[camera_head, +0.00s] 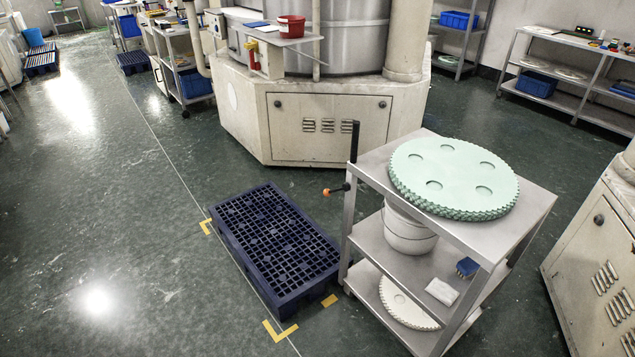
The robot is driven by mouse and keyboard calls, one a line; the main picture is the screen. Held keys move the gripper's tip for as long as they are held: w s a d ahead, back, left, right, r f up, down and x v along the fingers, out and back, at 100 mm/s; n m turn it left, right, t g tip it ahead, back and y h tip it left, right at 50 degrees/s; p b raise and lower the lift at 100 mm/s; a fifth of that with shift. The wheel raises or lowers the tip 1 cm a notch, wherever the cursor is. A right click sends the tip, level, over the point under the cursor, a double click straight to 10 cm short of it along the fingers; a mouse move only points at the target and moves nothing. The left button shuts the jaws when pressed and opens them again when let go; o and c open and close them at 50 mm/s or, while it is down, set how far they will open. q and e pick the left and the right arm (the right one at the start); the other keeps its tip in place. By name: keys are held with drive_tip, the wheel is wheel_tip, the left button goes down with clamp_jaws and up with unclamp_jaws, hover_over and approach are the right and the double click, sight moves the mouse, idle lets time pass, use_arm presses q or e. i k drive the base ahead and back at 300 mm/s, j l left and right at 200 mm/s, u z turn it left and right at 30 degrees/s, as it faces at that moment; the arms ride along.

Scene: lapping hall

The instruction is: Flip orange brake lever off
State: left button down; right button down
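A small orange-tipped lever (328,192) sticks out to the left from the side of a grey metal cart (465,232). Its dark stem joins the cart's left corner post, below the upright black handle (355,141). I take this to be the orange brake lever; it is too small to tell its exact setting. The cart stands upright on the floor to the right of centre. Neither of my grippers is in view.
Mint toothed discs (453,172) lie stacked on the cart's top; a white bucket (409,232) stands below. A dark blue pallet (274,246) lies left of the cart. A large machine (315,120) stands behind. Open floor (110,230) extends on the left.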

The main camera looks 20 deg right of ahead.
sight(347, 187)
drive_tip(key=i+l, duration=0.25)
drive_tip(key=i, duration=0.15)
drive_tip(key=i+l, duration=0.55)
drive_tip(key=i, duration=0.25)
